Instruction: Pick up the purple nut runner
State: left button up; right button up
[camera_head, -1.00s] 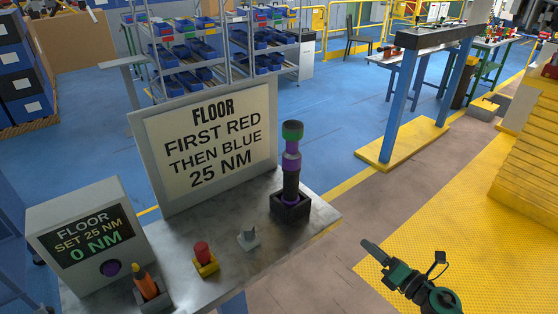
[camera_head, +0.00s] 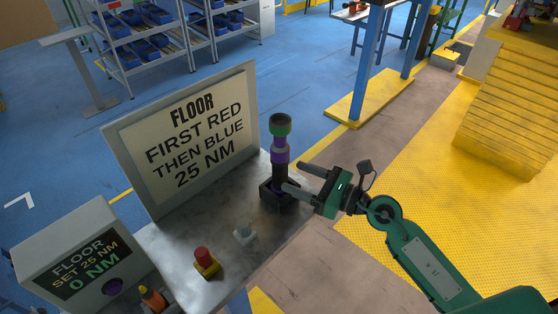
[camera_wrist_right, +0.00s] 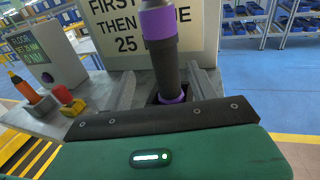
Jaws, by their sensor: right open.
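The purple nut runner (camera_head: 280,155) stands upright in a dark square holder (camera_head: 268,193) on the metal bench (camera_head: 205,228). It has a black body, purple bands and a green-and-black top. My right gripper (camera_head: 293,177) is open, with its fingers pointing at the lower part of the tool from the right. In the right wrist view, the nut runner (camera_wrist_right: 163,58) rises between the two spread fingers (camera_wrist_right: 165,88), with no grip on it. Its lower end is partly hidden there by the gripper body. My left gripper is not in view.
A sign panel (camera_head: 185,140) stands behind the bench, and a torque display box (camera_head: 75,255) is at the left. A red button on a yellow base (camera_head: 206,262), a small grey fitting (camera_head: 244,234) and an orange-handled tool (camera_head: 152,298) sit in front. Yellow flooring (camera_head: 410,170) lies right.

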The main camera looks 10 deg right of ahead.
aim_at(287, 171)
jog(key=shift+w+a+r+p, duration=0.15)
jog(key=shift+w+a+p, duration=0.35)
jog(key=shift+w, duration=0.1)
jog(key=p+x, duration=0.1)
jog(key=x, duration=0.2)
jog(key=shift+w+p, duration=0.4)
jog(key=shift+w+a+f, duration=0.2)
jog(key=shift+w+a, duration=0.05)
jog(key=shift+a, duration=0.1)
grip_shut()
